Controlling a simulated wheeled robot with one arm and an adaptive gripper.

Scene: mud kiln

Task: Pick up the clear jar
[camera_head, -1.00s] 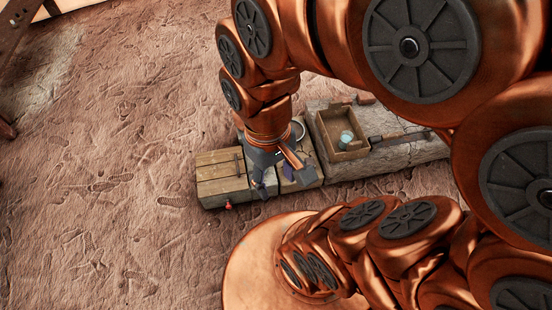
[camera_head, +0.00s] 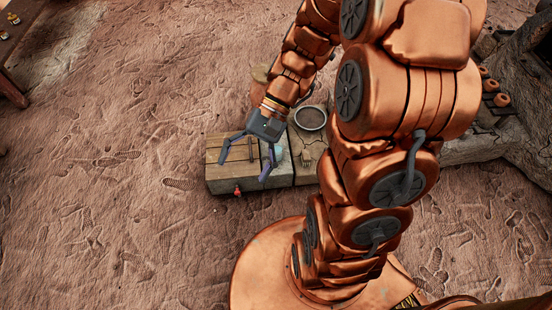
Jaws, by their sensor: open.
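My gripper (camera_head: 243,170) is open and empty, its two dark fingers spread and pointing down above the wooden block (camera_head: 218,178). A pale bluish, glassy thing (camera_head: 279,153) shows just right of the right finger and partly behind it. It may be the clear jar, but it is too small and covered to be sure. It is outside the fingers, and I cannot tell whether it touches one. The wooden box that held a clear vessel earlier is not visible now; my arm covers that area.
A round dark dish (camera_head: 309,118) and a small fork-like tool (camera_head: 309,156) lie right of the gripper. A small red thing (camera_head: 237,190) is at the block's front. Several small pots (camera_head: 490,86) stand far right.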

